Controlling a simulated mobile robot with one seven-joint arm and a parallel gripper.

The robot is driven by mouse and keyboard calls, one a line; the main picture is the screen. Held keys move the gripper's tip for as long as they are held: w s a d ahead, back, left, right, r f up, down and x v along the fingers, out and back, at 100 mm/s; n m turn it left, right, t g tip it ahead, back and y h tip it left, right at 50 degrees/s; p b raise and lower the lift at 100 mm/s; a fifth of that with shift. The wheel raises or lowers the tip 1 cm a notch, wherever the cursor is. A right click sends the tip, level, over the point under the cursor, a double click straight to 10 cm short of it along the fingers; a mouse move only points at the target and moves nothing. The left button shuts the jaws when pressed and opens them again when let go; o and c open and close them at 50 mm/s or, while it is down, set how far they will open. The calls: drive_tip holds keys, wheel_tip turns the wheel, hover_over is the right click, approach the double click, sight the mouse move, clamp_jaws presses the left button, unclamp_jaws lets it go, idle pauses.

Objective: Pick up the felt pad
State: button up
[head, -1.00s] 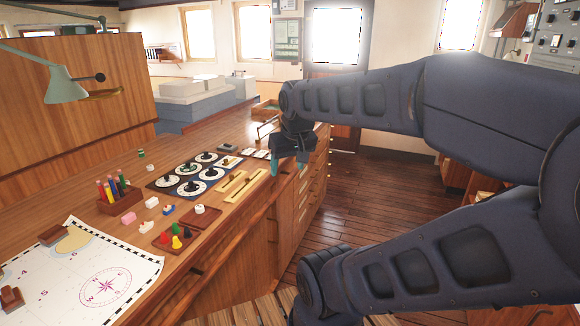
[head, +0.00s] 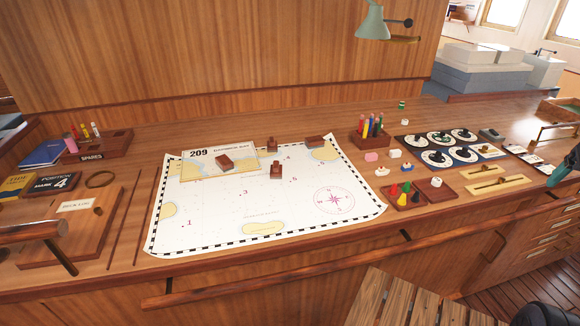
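I cannot single out the felt pad with certainty. A small dark grey block (head: 490,134) lies on the wooden desk at the right, beyond the dials, and may be it. My gripper (head: 562,174) shows only in part at the right edge, with a teal fingertip over the desk's front edge. Whether its fingers are open or shut does not show. It is apart from the grey block.
A chart (head: 285,215) covers the middle of the desk, with wooden weights on it. A pen holder (head: 370,138), dials (head: 440,138) and a tray of coloured pegs (head: 405,199) stand to its right. A log board (head: 75,225) and spares box (head: 95,147) are at left.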

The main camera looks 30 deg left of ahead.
drive_tip(key=w+a+r+n+g, duration=0.1)
drive_tip(key=w+a+r+n, duration=0.25)
drive_tip(key=w+a, duration=0.4)
drive_tip(key=w+a+r+n+g, duration=0.1)
drive_tip(key=w+a+r+n, duration=0.25)
drive_tip(key=w+a, duration=0.4)
drive_tip(key=w+a+f+n+h, duration=0.1)
drive_tip(key=w+a+f+n, duration=0.15)
drive_tip(key=a, duration=0.85)
drive_tip(key=w+a+f+n+g, duration=0.1)
drive_tip(key=a+n, duration=0.2)
drive_tip(key=a, duration=0.8)
drive_tip(key=w+a+f+n+h, duration=0.1)
drive_tip(key=w+a+f+n, duration=0.15)
drive_tip(key=a, duration=0.95)
drive_tip(key=n+t+h, duration=0.1)
drive_tip(key=n+h, duration=0.1)
drive_tip(key=n, duration=0.7)
approach(274, 164)
drive_tip(key=f, duration=0.1)
drive_tip(key=x, duration=0.5)
drive_tip(key=shift+d, duration=0.2)
drive_tip(key=shift+w+x, duration=0.2)
drive_tip(key=shift+x, duration=2.5)
drive_tip(key=shift+r, duration=0.1)
drive_tip(key=c, duration=1.1)
